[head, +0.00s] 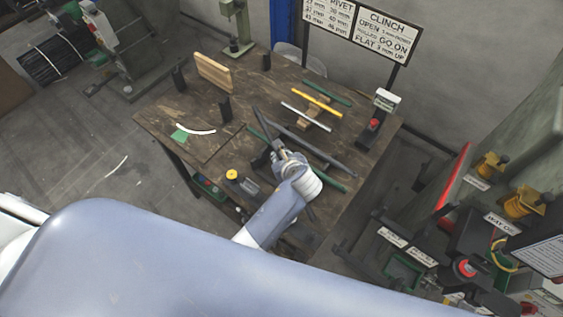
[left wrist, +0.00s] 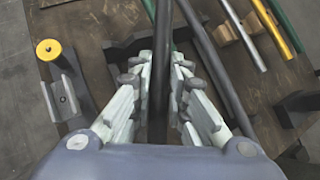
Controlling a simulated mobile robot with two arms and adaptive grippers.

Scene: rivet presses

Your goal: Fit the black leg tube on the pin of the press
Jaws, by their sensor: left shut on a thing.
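The black leg tube (left wrist: 159,75) runs lengthwise between the pale fingers of my left gripper (left wrist: 158,95) in the left wrist view. My left gripper is shut on it, above the wooden table. In the head view the gripper (head: 280,158) is over the table's front half, and the tube (head: 263,123) sticks out beyond it, away from me. The tube's near end is hidden by the gripper. I cannot make out the press pin. Machines with yellow parts (head: 518,203) stand at the right. My right gripper is not in view.
A dark grey tube (head: 310,148) lies close beside the held tube. White (head: 306,117), yellow (head: 318,99) and green (head: 327,93) tubes lie beyond on the table (head: 160,118). A yellow-topped fixture (head: 232,174) is left of the gripper. A red-button box (head: 373,125) stands right.

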